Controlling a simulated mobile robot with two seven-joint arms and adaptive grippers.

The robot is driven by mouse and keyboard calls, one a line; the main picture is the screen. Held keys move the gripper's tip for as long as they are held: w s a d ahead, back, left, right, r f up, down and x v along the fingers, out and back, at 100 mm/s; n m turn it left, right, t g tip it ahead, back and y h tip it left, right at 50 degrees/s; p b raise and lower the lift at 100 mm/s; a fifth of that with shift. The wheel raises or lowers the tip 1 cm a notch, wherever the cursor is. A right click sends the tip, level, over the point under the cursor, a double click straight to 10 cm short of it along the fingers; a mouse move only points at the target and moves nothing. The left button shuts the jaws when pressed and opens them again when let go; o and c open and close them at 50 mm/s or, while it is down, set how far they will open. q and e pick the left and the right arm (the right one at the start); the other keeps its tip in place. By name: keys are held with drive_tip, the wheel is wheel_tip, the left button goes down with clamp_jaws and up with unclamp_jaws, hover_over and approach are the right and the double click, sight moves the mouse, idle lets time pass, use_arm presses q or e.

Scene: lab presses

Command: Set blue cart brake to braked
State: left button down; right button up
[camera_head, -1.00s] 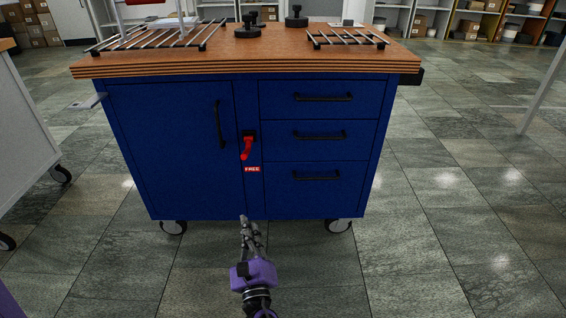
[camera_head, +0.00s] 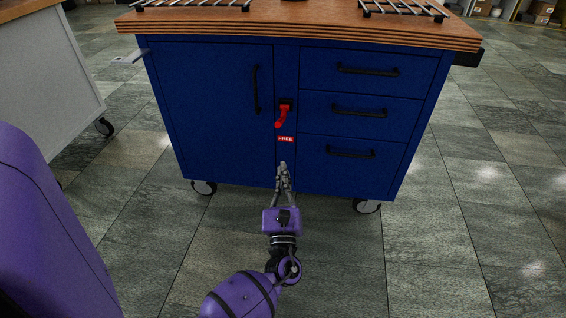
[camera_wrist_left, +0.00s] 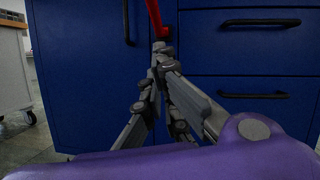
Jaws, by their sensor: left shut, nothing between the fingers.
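The blue cart (camera_head: 220,110) stands ahead of me with a wooden top. Its red brake lever (camera_head: 283,115) sits on the front strip between the door and the drawers and points down, tilted slightly left. A red label (camera_head: 286,139) below it reads FREE. My left gripper (camera_head: 283,165) is shut and empty, a little below the label in the head view. In the left wrist view the lever (camera_wrist_left: 158,18) shows just above the shut fingertips (camera_wrist_left: 160,48); I cannot tell whether they touch. My right gripper is not in view.
The cart has a door handle (camera_head: 256,90) left of the lever and drawer handles (camera_head: 359,111) to the right. A grey cabinet (camera_head: 45,75) stands at the left. Racks lie on the wooden top (camera_head: 300,22). Tiled floor is free at the right.

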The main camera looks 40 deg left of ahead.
use_arm(q)
drive_tip(key=w+a+r, duration=0.4)
drive_tip(key=w+r, duration=0.1)
drive_tip(key=shift+a+r, duration=0.2)
drive_tip(key=shift+a, duration=0.2)
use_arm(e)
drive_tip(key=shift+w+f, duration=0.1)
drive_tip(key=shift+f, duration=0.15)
